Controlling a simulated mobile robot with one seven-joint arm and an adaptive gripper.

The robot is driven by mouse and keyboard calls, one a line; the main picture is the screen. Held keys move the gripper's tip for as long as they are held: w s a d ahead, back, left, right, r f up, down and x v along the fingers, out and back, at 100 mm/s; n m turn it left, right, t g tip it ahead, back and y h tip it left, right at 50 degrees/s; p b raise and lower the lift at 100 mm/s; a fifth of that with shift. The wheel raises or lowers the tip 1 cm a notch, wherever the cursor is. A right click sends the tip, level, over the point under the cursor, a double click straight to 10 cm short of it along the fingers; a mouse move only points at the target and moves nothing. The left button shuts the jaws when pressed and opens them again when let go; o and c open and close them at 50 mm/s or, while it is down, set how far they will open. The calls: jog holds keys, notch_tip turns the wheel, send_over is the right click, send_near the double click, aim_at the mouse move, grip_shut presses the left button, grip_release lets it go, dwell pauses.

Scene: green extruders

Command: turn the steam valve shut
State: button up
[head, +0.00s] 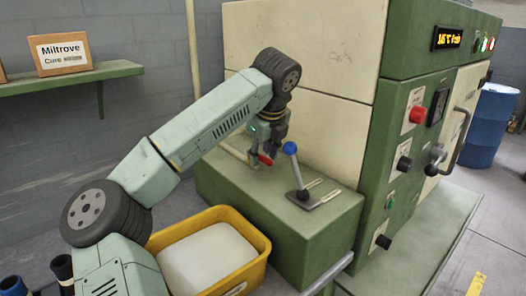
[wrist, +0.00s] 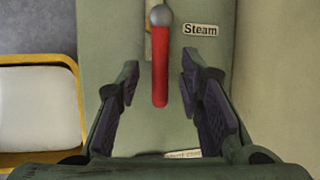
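The steam valve has a red lever handle (wrist: 160,68) with a grey round pivot at its top end in the wrist view. The handle points straight down in that view, toward my gripper's base. A "Steam" label (wrist: 200,30) is to its right. In the head view only a bit of the red handle (head: 265,160) shows, by my fingertips. My gripper (wrist: 159,80) is open, with one finger on each side of the handle's lower part and gaps on both sides. It also shows in the head view (head: 266,150). I cannot tell the height between fingers and handle.
A lever with a blue knob (head: 290,149) stands on the green housing (head: 325,222), just right of my gripper. A yellow bin (head: 262,243) with white contents is in front-left. The cream and green machine (head: 320,45) rises behind. A boxed shelf (head: 110,72) is at left.

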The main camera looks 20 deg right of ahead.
jog(key=shift+c, duration=0.3)
grip_shut()
dwell(0.5)
